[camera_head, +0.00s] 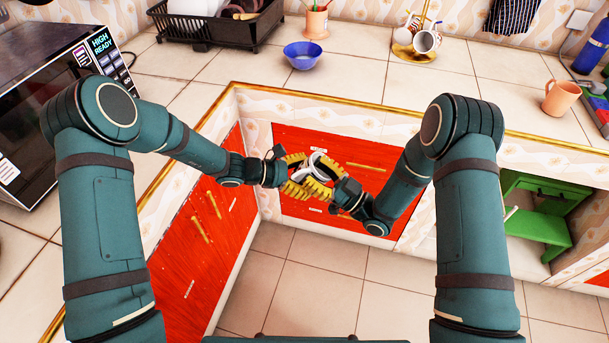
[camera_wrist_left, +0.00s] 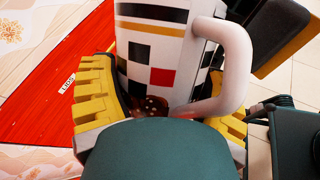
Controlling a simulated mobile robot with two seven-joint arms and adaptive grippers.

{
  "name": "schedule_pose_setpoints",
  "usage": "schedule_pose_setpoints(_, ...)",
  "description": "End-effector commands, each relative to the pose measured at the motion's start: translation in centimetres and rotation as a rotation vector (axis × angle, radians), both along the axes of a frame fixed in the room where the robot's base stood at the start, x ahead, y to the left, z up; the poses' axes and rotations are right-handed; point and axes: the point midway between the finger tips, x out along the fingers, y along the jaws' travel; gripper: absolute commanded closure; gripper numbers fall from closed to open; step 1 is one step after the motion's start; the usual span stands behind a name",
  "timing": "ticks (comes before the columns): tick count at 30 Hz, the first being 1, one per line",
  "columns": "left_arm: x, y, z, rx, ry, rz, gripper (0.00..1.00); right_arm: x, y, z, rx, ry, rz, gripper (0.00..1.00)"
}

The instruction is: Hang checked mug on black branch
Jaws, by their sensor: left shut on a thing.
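The checked mug (camera_wrist_left: 150,62), white with black, red and gold squares, fills the middle of the left wrist view. Its pale handle (camera_wrist_left: 240,65) points right. In the head view it is a small whitish shape (camera_head: 317,160) between my grippers. My left gripper (camera_head: 298,176) is shut on it, with yellow fingers on either side. My right gripper (camera_head: 323,180) is right beside the mug; the fingers overlap in view, so its grip is unclear. A gold mug stand (camera_head: 414,54) with cups on it stands on the back counter. I cannot make out a black branch.
A blue bowl (camera_head: 303,55), a pencil cup (camera_head: 316,24) and a black dish rack (camera_head: 217,28) stand on the back counter. An orange mug (camera_head: 561,98) is at the right. A microwave (camera_head: 50,105) is at the left. Counter is clear before the stand.

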Motion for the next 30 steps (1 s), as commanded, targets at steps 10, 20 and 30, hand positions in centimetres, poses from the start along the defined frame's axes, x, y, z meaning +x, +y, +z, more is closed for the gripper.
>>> schedule_pose_setpoints(10, 0.0, 0.0, 0.0, 0.0, 0.0, 0.001, 0.67, -0.4, -0.9, -0.5, -0.002, 0.003, -0.002, 0.61)
schedule_pose_setpoints(20, 0.0, 0.0, 0.0, 0.0, 0.0, 0.001, 0.67, -3.0, -6.1, -3.0, 0.0, 0.004, -0.005, 0.61)
schedule_pose_setpoints(30, 0.0, 0.0, 0.0, 0.0, 0.0, 0.001, 0.67, -4.8, -9.6, -4.7, 0.0, 0.001, -0.002, 0.61)
